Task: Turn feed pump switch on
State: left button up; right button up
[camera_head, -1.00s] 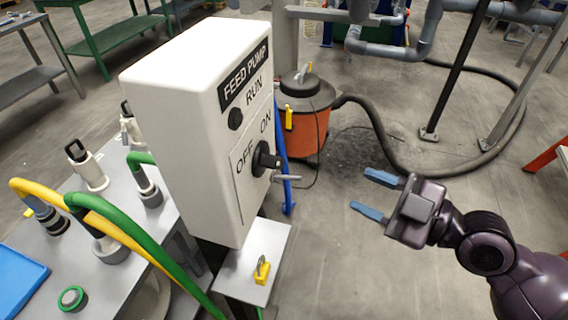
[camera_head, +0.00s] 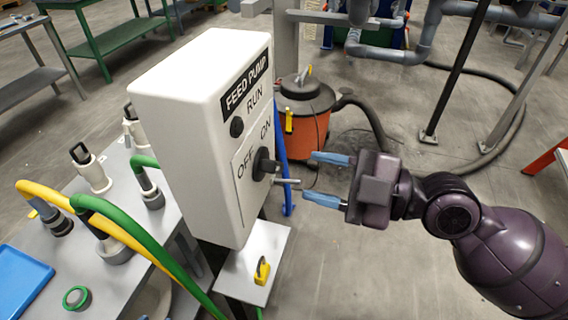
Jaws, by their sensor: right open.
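The white feed pump box (camera_head: 190,130) stands left of centre, its labelled face turned right. The black rotary switch (camera_head: 264,164) sits on the lower face beside the OFF and ON labels, with a thin metal lever (camera_head: 287,181) sticking out to the right. I cannot tell its exact setting. A dark RUN lamp (camera_head: 237,127) is above it. My right gripper (camera_head: 326,178) is open and empty, its blue fingers pointing left at the switch. The fingertips are just right of the lever's end; I cannot tell whether they touch it. My left gripper is not in view.
A yellow padlock (camera_head: 262,271) lies on the small shelf (camera_head: 240,275) under the box. A metal table (camera_head: 40,240) with green and yellow hoses stands at left. An orange vacuum (camera_head: 303,125) stands behind.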

aim_at(280, 168)
jog(key=shift+p+x, duration=0.7)
jog(key=shift+x, duration=2.15)
grip_shut()
